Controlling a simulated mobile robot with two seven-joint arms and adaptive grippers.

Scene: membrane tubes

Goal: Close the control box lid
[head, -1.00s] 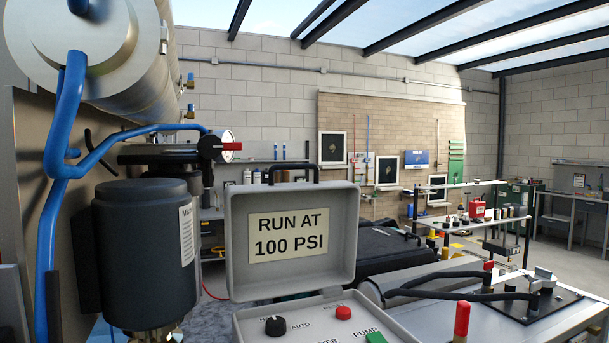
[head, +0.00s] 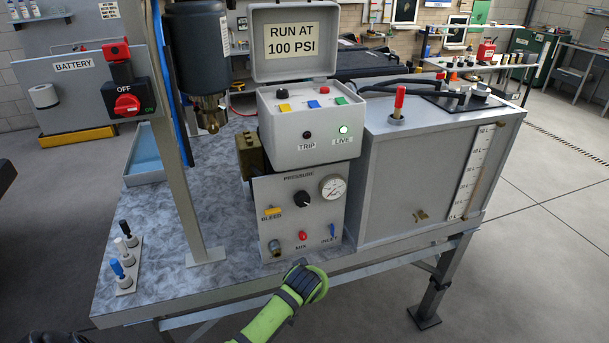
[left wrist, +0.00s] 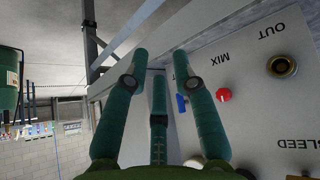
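The control box (head: 308,142) sits on top of the pressure panel. Its grey lid (head: 266,72), labelled "RUN AT 100 PSI", stands open and upright at the back edge of the box. The box top shows a dark knob (head: 282,94) and several coloured switches. My left gripper (head: 301,270) is low in front of the pressure panel (head: 268,188), well below the lid. In the left wrist view, its green fingers (left wrist: 160,58) are spread with nothing between them, near the blue INLET handle (left wrist: 181,103) and red MIX knob (left wrist: 223,95). My right gripper is not in view.
A large grey tank (head: 405,190) with a red-handled lever (head: 399,99) stands right of the box. A dark cylinder (head: 196,45) and a metal post (head: 180,150) are to the left. The bench's left part (head: 165,215) is mostly clear, with a small valve rack (head: 125,265).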

